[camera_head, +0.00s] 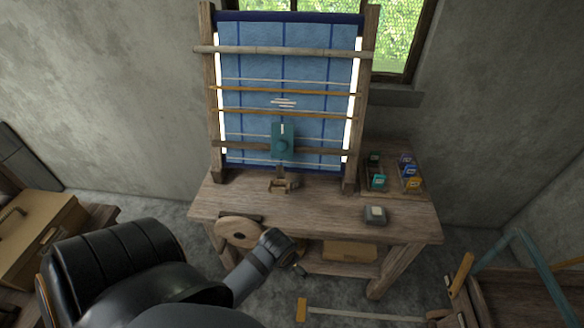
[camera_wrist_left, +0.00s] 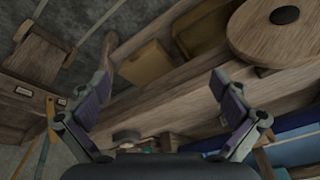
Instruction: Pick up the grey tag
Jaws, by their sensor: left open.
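A small grey block with a pale square on top, which seems to be the grey tag (camera_head: 375,215), lies on the wooden table near its front right. In the left wrist view a small greyish thing (camera_wrist_left: 126,138) low between the fingers may be the same tag; it is dark and partly hidden. My left gripper (camera_wrist_left: 160,88) is open, with nothing between its fingers. In the head view it is mostly hidden behind its own wrist, by the table's front edge, left of the tag and apart from it. My right gripper is not in view.
The loom frame with blue cloth (camera_head: 250,60) stands at the table's back. Several coloured spools (camera_head: 377,182) sit at the back right. A wooden box (camera_head: 350,250) sits below the tabletop (camera_head: 325,205), which is clear around the tag.

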